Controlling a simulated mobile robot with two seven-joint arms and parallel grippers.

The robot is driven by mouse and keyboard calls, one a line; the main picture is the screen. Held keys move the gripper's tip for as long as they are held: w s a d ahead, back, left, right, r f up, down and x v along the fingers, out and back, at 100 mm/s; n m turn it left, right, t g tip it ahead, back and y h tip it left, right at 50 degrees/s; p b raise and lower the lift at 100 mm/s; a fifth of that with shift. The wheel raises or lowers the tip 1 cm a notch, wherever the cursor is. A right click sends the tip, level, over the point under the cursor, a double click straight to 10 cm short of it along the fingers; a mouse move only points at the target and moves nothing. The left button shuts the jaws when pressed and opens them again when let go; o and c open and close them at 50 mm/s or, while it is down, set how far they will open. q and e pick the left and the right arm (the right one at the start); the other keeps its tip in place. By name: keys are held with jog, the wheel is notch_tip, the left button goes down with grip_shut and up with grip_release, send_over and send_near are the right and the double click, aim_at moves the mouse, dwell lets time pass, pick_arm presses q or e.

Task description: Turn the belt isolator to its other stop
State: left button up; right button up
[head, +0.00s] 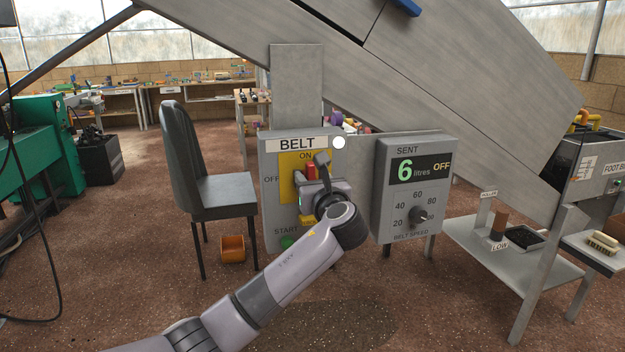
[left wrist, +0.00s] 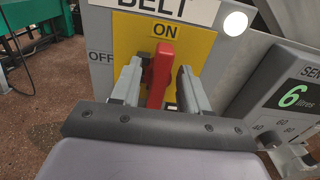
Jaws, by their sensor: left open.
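The belt isolator is a red handle (head: 311,172) on a yellow plate (head: 288,163) on the grey BELT box (head: 270,215). In the left wrist view the red handle (left wrist: 161,75) stands nearly upright, its top close below the word ON; OFF is to its left. My left gripper (head: 312,176) is in front of the plate, open. In the left wrist view its fingers (left wrist: 160,88) are on either side of the handle, with a gap showing at least on the right. The handle's lower part is hidden by the gripper. My right gripper is out of view.
A grey box (head: 382,190) with a display reading 6 litres and OFF, and a belt speed knob (head: 418,215), stands close to the right. A white round lamp (head: 338,142) is at the BELT box's top corner. A green START button (head: 287,242) is below. A chair (head: 225,192) stands left.

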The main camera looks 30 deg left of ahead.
pick_arm(q)
grip_shut()
jog(key=shift+n, duration=0.3)
jog(key=n+b, duration=0.1)
jog(key=n, duration=0.4)
jog(key=f+n+b, duration=0.1)
jog(key=n, duration=0.5)
jog(key=s+n+b, duration=0.1)
jog(key=n, duration=0.5)
jog(key=shift+a+f+b, duration=0.3)
jog(key=shift+a, duration=0.1)
jog(key=shift+n, duration=0.3)
